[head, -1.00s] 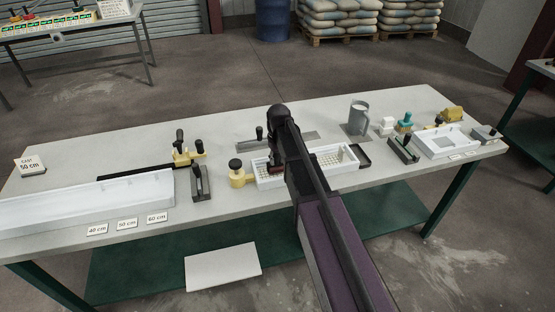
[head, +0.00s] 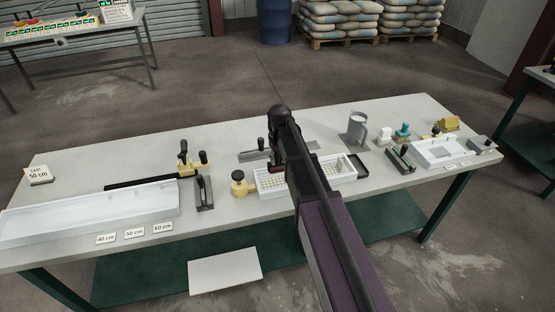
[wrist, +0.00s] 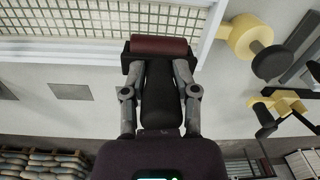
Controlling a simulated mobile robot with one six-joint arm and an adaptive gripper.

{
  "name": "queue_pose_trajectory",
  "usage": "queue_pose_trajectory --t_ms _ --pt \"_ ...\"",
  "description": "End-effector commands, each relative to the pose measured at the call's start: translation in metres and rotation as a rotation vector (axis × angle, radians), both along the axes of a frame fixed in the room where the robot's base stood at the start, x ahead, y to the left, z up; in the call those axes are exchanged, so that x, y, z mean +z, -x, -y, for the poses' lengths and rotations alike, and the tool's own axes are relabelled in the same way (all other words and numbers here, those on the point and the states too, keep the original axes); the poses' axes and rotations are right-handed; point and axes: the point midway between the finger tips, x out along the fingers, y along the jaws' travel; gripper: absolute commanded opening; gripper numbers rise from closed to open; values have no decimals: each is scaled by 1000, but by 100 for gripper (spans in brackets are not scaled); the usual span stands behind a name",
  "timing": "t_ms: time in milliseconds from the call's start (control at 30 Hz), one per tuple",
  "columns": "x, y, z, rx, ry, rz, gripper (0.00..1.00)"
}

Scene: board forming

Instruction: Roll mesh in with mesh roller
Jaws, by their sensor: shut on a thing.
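My gripper (wrist: 158,72) is shut on the black handle of the mesh roller (wrist: 160,46), whose dark red cylinder points forward. The roller is over the edge of a white tray (wrist: 60,47) in the wrist view; I cannot tell whether it touches. A pale grid mesh (wrist: 95,18) lies in this tray. In the head view, the tray (head: 290,191) and mesh (head: 270,182) show on both sides of my arm, which hides the middle. Only a bit of the red roller (head: 277,166) shows there, at the tray's back edge.
A yellow tool with a dark knob (head: 240,184) stands close to the tray's left end. A grey jug (head: 357,127) stands behind its right end. A long white mould (head: 90,211) is at left, and a small white tray (head: 440,150) at right.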

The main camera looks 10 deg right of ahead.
Motion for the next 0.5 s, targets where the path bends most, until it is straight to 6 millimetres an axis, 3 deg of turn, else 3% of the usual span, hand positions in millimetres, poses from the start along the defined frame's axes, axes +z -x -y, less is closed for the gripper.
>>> queue_pose_trajectory --t_ms 500 --pt "6 0 0 0 0 0 0"
